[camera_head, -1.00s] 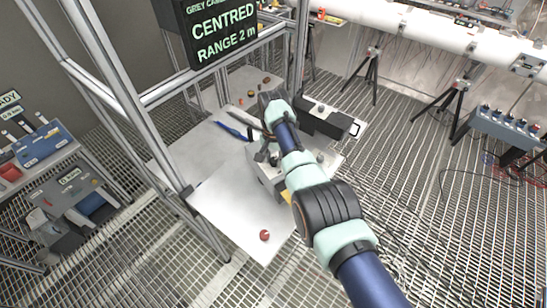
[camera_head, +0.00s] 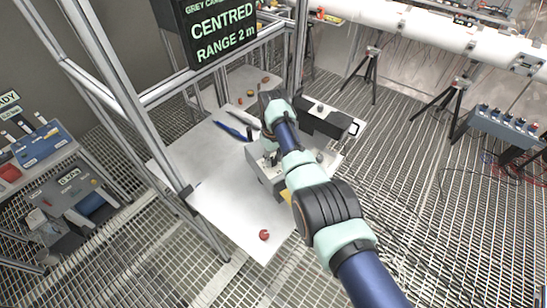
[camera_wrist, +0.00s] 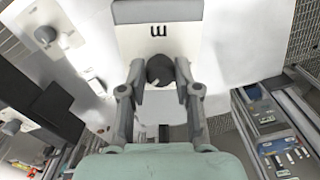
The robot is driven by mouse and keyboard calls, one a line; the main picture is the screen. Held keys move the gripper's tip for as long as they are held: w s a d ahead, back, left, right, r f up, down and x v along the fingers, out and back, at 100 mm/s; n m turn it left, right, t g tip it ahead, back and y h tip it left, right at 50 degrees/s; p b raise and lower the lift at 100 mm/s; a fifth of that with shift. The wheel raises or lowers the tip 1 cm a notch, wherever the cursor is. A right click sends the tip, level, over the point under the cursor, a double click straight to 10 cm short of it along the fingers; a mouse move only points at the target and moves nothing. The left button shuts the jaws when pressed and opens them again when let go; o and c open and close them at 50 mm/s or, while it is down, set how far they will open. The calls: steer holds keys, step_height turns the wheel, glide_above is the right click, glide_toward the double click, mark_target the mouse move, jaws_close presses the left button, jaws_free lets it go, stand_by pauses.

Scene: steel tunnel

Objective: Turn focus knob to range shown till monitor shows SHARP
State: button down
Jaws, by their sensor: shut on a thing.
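The monitor (camera_head: 218,28) hangs at the upper left in the head view and reads "CENTRED" and "RANGE 2 m" under a partly cut-off top line. In the wrist view my gripper (camera_wrist: 160,84) is shut on a dark round knob (camera_wrist: 159,69), one finger on each side. The knob sits on a pale plate with an "m"-like mark (camera_wrist: 158,31), which appears upside down or sideways. In the head view my arm covers the gripper and the knob, over a grey box (camera_head: 265,178) on the white table (camera_head: 225,195).
A black camera-like body (camera_head: 328,119) stands right beside my arm. A red button (camera_head: 264,235) is at the table's front and a blue tool (camera_head: 232,131) lies at its back. Metal frame posts (camera_head: 115,75) rise on the left. A white pipe on tripods (camera_head: 400,25) runs behind.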

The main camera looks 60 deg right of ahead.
mark_target(274, 159)
steer(key=n, duration=0.8)
steer(key=shift+d+n, duration=0.1)
steer(key=shift+n, duration=0.3)
stand_by(0.4)
steer(key=c, duration=0.8)
jaws_free()
step_height(274, 159, up, 12)
